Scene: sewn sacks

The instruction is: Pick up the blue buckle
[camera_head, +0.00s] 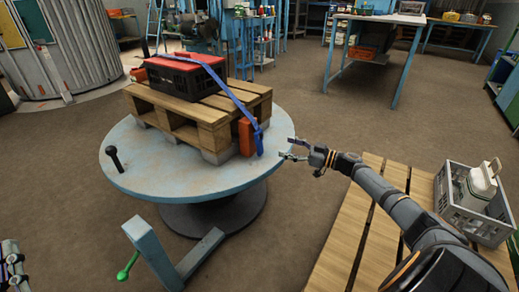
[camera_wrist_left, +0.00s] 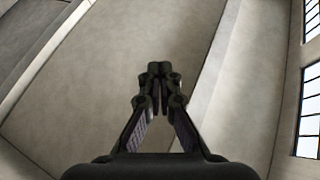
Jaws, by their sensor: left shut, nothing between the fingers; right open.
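A blue strap (camera_head: 228,89) runs over the black crate with a red top (camera_head: 185,74) and down the right side of the wooden pallet (camera_head: 215,115). At its lower end a small blue piece, seemingly the buckle (camera_head: 258,139), hangs beside an orange block (camera_head: 246,138). My right gripper (camera_head: 287,150) is open and empty, at the right edge of the round table, a little right of the blue piece and apart from it. In the left wrist view my left gripper (camera_wrist_left: 158,70) is shut and empty, facing a bare wall.
The pallet stands on a round light-blue table (camera_head: 160,180) with a black knob lever (camera_head: 114,158). A grey crate (camera_head: 462,218) holding a pale container sits on the slatted wooden surface (camera_head: 340,240) at right. A blue-grey bracket with a green handle (camera_head: 128,266) stands in front.

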